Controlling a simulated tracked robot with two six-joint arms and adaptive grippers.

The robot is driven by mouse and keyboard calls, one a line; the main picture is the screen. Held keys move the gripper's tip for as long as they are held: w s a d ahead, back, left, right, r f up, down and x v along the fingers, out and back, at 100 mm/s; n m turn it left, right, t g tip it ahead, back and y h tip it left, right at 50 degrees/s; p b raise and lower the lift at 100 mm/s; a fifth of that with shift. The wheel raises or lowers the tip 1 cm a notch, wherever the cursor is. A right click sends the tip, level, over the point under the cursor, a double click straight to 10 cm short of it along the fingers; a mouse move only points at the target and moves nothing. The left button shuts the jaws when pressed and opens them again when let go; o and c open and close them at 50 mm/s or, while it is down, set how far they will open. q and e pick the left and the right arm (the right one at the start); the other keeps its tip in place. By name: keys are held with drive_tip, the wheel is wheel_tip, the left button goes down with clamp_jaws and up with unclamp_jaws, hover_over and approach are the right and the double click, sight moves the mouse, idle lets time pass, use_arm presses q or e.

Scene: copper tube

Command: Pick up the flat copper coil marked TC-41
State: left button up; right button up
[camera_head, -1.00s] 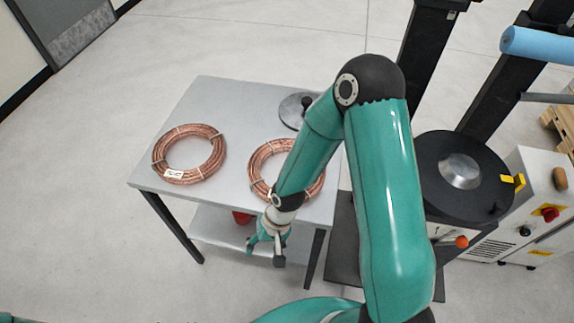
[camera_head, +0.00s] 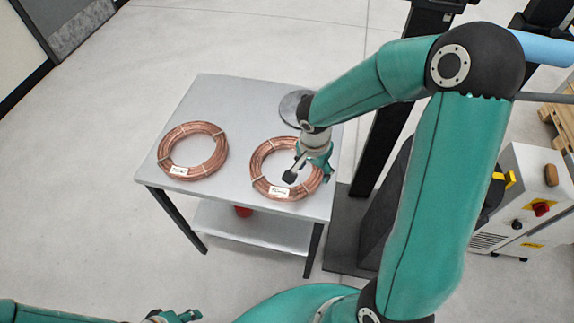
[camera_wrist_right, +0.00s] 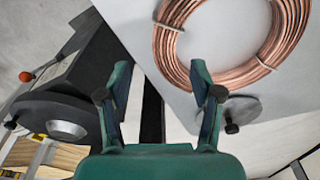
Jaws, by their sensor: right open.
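Two flat copper coils lie on the grey table (camera_head: 227,100). The left coil (camera_head: 164,150) and the right coil (camera_head: 258,167) each carry a white tag at the front; the writing is too small to read surely. My right gripper (camera_head: 308,177) is open and empty over the right part of the right coil, hiding some of it. In the right wrist view its fingers (camera_wrist_right: 160,80) are spread, with a coil (camera_wrist_right: 165,45) beyond them at upper right, not between them. My left gripper (camera_head: 178,316) is at the bottom edge, partly cut off; its jaws are unclear.
A metal disc (camera_head: 290,106) lies behind the right coil, partly hidden by my arm. A red object (camera_head: 243,211) sits on the lower shelf. A machine with a white control box (camera_head: 535,205) stands to the right. The table between the coils is clear.

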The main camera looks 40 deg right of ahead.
sight(313, 179)
wheel_tip(313, 179, down, 3)
drive_tip(key=shift+d+f, duration=0.1)
drive_tip(key=shift+d, duration=0.05)
drive_tip(key=shift+w+d+f+p, duration=0.2)
drive_tip(key=shift+f, duration=0.65)
drive_tip(key=shift+w+d+f+p, duration=0.2)
drive_tip(key=shift+f, duration=0.65)
drive_tip(key=shift+w+d+f+p, duration=0.2)
drive_tip(key=shift+f, duration=0.65)
clamp_jaws()
drive_tip(key=shift+r, duration=0.1)
